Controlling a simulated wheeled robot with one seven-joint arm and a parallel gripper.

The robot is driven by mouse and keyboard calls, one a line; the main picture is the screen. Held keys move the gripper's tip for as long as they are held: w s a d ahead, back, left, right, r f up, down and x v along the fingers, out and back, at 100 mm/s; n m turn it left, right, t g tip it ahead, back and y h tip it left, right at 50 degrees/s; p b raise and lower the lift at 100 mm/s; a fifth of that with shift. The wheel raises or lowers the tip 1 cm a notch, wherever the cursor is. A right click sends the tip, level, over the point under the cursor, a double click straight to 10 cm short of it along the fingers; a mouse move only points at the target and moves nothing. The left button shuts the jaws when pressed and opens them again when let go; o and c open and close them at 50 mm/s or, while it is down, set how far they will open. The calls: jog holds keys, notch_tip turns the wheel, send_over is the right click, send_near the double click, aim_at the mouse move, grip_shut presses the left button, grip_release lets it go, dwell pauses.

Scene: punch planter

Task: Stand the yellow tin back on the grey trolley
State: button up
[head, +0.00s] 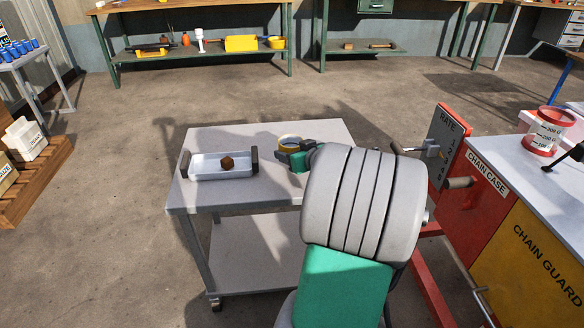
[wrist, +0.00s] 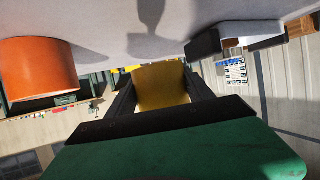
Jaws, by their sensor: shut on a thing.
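The yellow tin (head: 291,139) shows its round rim over the top of the grey trolley (head: 235,137) in the head view. My gripper (head: 297,153) is shut on it. In the wrist view, which is upside down, the tin (wrist: 160,87) sits between my two dark fingers (wrist: 158,95). The trolley top (wrist: 120,30) fills the upper part of that view. The tin looks upright and at or very close to the trolley top; I cannot tell whether it touches. My arm hides the trolley's right part in the head view.
A white tray (head: 205,172) with dark handles and a brown nut (head: 227,162) stands on the trolley's left. The wrist view shows an orange cylinder (wrist: 38,72) on the other side. A red and yellow chain-guard machine (head: 530,240) stands right of the trolley.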

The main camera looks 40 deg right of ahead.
jog(key=shift+w+d+f, duration=0.25)
jog(key=shift+w+f, duration=0.1)
jog(key=shift+f, duration=0.15)
jog(key=shift+w+d+f, duration=0.2)
jog(key=shift+w+f, duration=0.1)
jog(key=shift+f, duration=0.15)
notch_tip(320, 180, down, 3)
jog(key=shift+w+d+f+b, duration=0.1)
jog(key=shift+f+b, duration=0.1)
jog(key=shift+b, duration=0.7)
jog(key=shift+r, duration=0.15)
jog(key=o, duration=1.6)
jog(key=shift+s+r, duration=0.1)
jog(key=shift+s, duration=0.1)
jog(key=p+v, duration=0.2)
jog(key=v, duration=0.9)
jog(key=shift+s, duration=0.3)
